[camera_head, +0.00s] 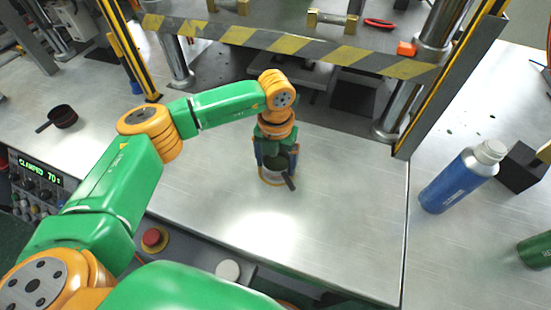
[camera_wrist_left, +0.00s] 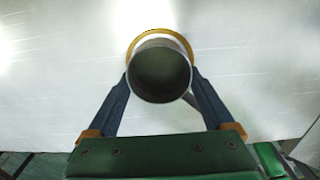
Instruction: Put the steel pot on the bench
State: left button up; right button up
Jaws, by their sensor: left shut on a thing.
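The steel pot (camera_wrist_left: 158,72) is between the two blue fingers of my left gripper (camera_wrist_left: 160,78), which is shut on it. In the head view, the pot (camera_head: 279,165) is upright on or just above the bench (camera_head: 225,205), with its dark handle pointing down and right. The gripper (camera_head: 273,160) reaches it from above and hides part of it. A yellow-edged ring (camera_wrist_left: 163,32) shows around the pot's far side; I cannot tell whether the pot touches the bench. My right gripper is not in view.
A small dark pan (camera_head: 62,117) lies at the left. A press with a striped edge (camera_head: 290,45) and posts stands behind. A blue bottle (camera_head: 460,178) and a black block (camera_head: 522,168) are at the right. A red button (camera_head: 154,239) is at the front. Bench around the pot is clear.

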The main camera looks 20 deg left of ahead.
pick_arm(q)
jog(key=shift+f, duration=0.1)
jog(key=o, duration=1.2)
jog(key=shift+o, duration=0.2)
jog(key=shift+r, duration=0.35)
notch_tip(320, 180, up, 12)
jog(key=b, duration=0.2)
jog(key=shift+f, duration=0.15)
